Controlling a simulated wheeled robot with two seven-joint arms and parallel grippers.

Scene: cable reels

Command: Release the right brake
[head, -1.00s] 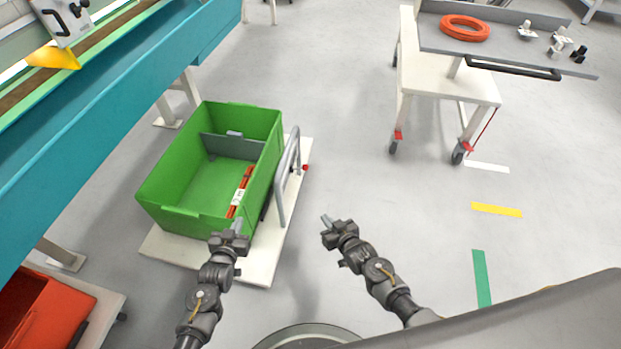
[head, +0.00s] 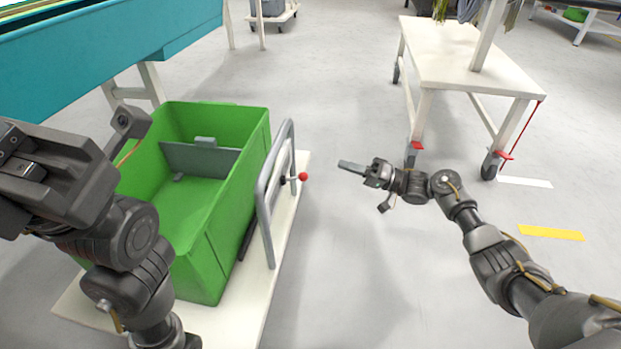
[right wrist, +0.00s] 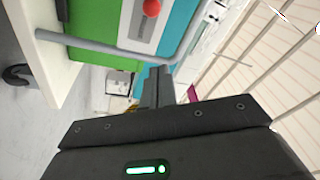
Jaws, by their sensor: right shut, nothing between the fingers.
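A red ball knob (head: 303,176) on a short dark lever sticks out from a grey plate inside the tubular handle (head: 268,200) of the green bin's cart. It also shows at the top of the right wrist view (right wrist: 151,8). My right gripper (head: 350,166) is shut and empty, to the right of the knob and apart from it, its fingers pointing left. Its fingers show in the right wrist view (right wrist: 158,85). Red pedals sit at the white trolley's casters, a left one (head: 417,146) and a right one (head: 505,156). My left gripper (head: 20,165) is raised at the left; its fingers are unclear.
The green bin (head: 240,200) stands on a white cart base (head: 235,325). A teal bench (head: 120,45) is behind it at the left. The white trolley (head: 470,60) stands at the right. Bare grey floor lies between cart and trolley.

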